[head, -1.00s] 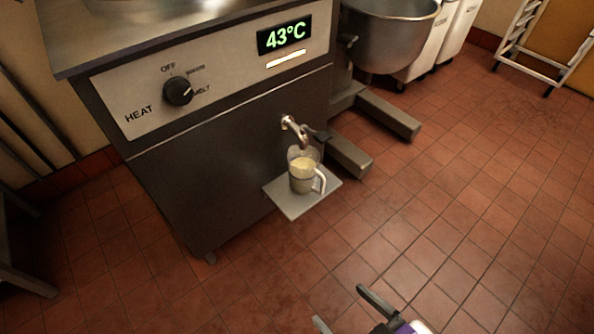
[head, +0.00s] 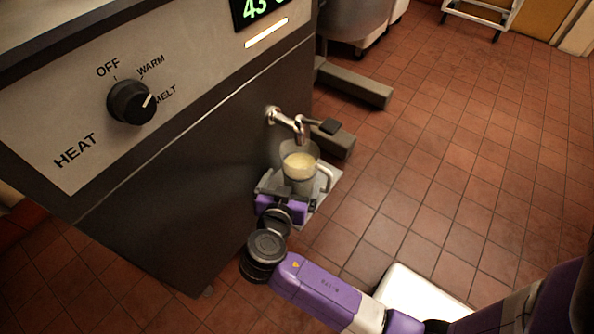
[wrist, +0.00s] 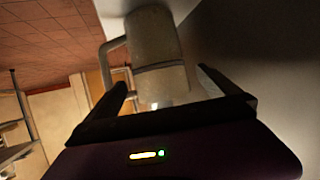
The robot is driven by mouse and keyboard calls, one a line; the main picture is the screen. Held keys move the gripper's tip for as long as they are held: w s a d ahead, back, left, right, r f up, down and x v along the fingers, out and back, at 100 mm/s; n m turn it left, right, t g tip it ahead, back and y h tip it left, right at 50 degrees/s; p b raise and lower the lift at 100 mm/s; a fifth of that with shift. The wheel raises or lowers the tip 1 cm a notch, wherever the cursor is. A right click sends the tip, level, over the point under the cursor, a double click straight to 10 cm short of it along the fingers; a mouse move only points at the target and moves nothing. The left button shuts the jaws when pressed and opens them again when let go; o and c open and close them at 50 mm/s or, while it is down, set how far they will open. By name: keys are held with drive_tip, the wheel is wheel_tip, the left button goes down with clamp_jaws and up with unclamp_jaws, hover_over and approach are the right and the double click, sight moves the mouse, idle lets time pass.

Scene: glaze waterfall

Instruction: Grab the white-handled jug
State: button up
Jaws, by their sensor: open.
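In the wrist view the jug (wrist: 158,55) lies ahead, between and beyond the spread fingers of my gripper (wrist: 165,88). Its handle (wrist: 104,62) shows at the left there. I cannot tell whether the fingers touch the jug.
The machine (head: 185,160) with its heat knob (head: 131,102) stands close on the left. A grey beam-like foot (head: 352,82) of the mixer lies on the floor behind the jug. The tiled floor (head: 450,150) at the right is clear.

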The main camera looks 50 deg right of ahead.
drive_tip(key=b, duration=0.3)
approach(303, 158)
drive_tip(key=x, duration=0.3)
drive_tip(key=shift+w+d+f, duration=0.1)
drive_tip(key=shift+d+f, duration=0.2)
drive_tip(key=shift+w+d+f, duration=0.1)
drive_tip(key=shift+w+d, duration=0.05)
drive_tip(key=shift+d, duration=0.15)
drive_tip(key=c, duration=1.8)
drive_tip(key=shift+c, duration=0.2)
drive_tip(key=shift+r, duration=0.25)
